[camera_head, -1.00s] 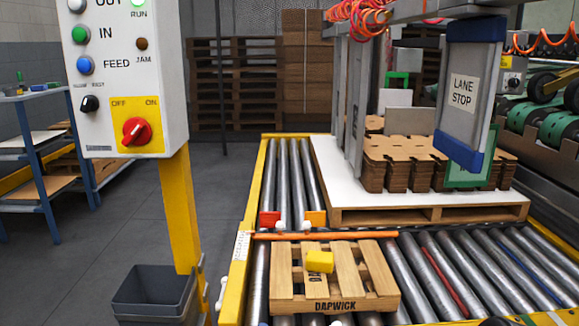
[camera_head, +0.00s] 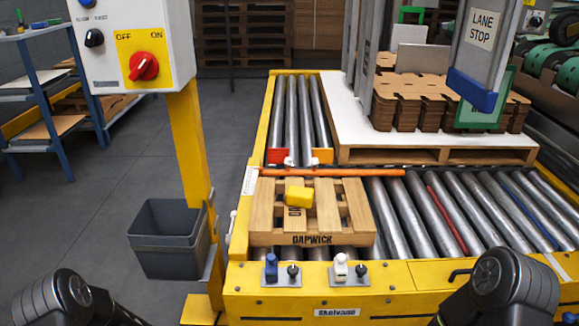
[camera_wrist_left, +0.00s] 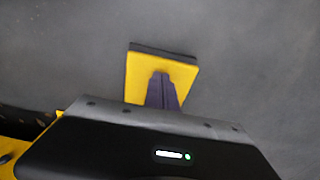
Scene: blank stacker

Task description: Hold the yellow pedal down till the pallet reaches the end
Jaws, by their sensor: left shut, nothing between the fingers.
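The yellow pedal (camera_wrist_left: 140,78) shows in the left wrist view as a yellow plate with a dark strip along its far edge, above the grey floor. My left gripper (camera_wrist_left: 161,77) is shut and empty, its fingertips over the middle of the pedal. I cannot tell whether they touch it or how far it is pressed. In the head view the wooden pallet (camera_head: 338,212), marked DAPWICK, lies on the rollers near the conveyor's front, a yellow block (camera_head: 299,196) on top. The pedal and both grippers are out of the head view.
An orange bar (camera_head: 340,172) crosses just behind the pallet. A larger pallet with a white sheet and cardboard stacks (camera_head: 430,100) stands beyond. A grey bin (camera_head: 165,250) hangs by the yellow post. Small levers (camera_head: 271,266) sit on the conveyor's yellow front edge.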

